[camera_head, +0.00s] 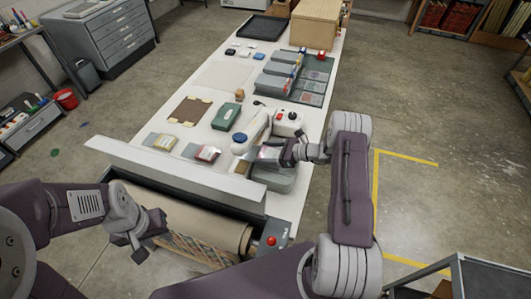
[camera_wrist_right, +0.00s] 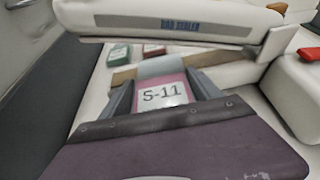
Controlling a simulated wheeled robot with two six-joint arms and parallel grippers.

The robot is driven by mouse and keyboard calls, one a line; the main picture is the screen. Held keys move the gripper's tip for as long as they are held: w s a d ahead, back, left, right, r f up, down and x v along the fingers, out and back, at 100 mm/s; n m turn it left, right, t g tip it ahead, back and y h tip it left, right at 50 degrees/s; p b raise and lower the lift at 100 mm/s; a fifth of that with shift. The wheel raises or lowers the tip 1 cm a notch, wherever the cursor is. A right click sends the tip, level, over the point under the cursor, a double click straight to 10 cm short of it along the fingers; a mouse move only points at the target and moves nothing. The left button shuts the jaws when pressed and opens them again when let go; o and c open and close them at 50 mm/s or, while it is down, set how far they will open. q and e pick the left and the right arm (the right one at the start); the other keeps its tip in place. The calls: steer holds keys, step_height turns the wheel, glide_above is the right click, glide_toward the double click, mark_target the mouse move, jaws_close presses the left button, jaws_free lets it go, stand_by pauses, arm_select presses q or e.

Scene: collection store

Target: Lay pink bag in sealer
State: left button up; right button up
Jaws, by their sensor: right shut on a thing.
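The pink bag (camera_wrist_right: 165,92), with a white label reading S-11, is between the fingers of my right gripper (camera_wrist_right: 167,100), which is shut on it. In the head view the bag (camera_head: 268,153) shows small beside my right gripper (camera_head: 286,155), close to the sealer. The white bag sealer (camera_head: 257,124) has a blue knob and a red button. In the wrist view its raised bar (camera_wrist_right: 165,22) crosses above and beyond the bag. The bag's far end lies near the sealer's bed; contact cannot be told. My left gripper (camera_head: 138,247) hangs near the roll at the table's front, away from the bag.
Two small trays with bags (camera_head: 160,142) (camera_head: 203,153) lie left of the sealer. A green box (camera_head: 226,116) and brown mat (camera_head: 190,111) are behind them. Grey bins (camera_head: 273,82) stand farther back. A paper roll (camera_head: 195,222) and long white bar (camera_head: 175,168) occupy the front.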

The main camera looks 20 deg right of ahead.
steer(key=shift+f, duration=0.3)
steer(key=o, duration=1.5)
steer(key=b+v, duration=0.3)
steer(key=v, duration=0.5)
steer(key=shift+d, duration=0.15)
steer(key=shift+s+d+r, duration=0.25)
steer(key=shift+s, duration=0.05)
